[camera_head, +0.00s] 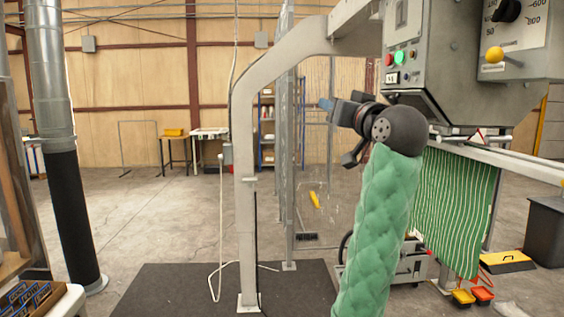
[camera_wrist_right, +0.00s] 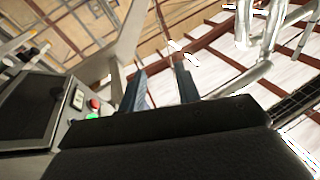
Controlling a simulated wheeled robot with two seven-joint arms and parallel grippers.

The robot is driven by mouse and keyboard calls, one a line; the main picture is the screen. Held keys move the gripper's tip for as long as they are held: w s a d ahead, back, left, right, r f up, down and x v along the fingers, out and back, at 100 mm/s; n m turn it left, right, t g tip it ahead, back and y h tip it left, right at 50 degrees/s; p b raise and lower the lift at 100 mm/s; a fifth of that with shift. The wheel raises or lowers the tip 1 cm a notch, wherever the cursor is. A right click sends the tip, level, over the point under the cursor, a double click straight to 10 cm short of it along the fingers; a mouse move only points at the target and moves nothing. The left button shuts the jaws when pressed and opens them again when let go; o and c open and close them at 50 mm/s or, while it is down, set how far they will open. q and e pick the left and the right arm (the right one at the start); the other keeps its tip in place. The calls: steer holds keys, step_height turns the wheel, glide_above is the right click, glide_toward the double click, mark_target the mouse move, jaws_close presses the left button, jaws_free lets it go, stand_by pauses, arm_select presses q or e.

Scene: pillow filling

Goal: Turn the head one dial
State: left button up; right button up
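The black dial (camera_head: 508,10) sits on a white scale plate with numbers at the top right of the head view, cut by the top edge. It is on the front of a grey machine head (camera_head: 465,75). My right gripper (camera_head: 330,105) is left of the machine, below and well away from the dial, pointing left. In the right wrist view its two fingers (camera_wrist_right: 160,88) stand apart with nothing between them. The dial cannot be made out in that view. My left gripper is not in view.
A yellow ball-ended lever (camera_head: 494,55) sticks out below the dial. A green button (camera_head: 400,57) and a red one are on the control box, left of the dial. Green striped fabric (camera_head: 455,205) hangs below the machine. A grey post (camera_head: 243,180) stands left of my gripper.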

steer(key=s+d+f+g+h, duration=0.1)
steer(key=s+f+g+h, duration=0.3)
steer(key=f, duration=1.9)
steer(key=s+d+f+g+h, duration=0.1)
steer(key=s+f+g, duration=0.4)
steer(key=f, duration=1.9)
steer(key=s+f+g+p, duration=0.1)
steer(key=s+f+g, duration=0.6)
steer(key=s+f, duration=2.5)
steer(key=s, duration=0.2)
steer(key=shift+s+h, duration=0.3)
steer(key=shift+s, duration=0.05)
steer(key=shift+d, duration=0.1)
steer(key=shift+d+r, duration=0.1)
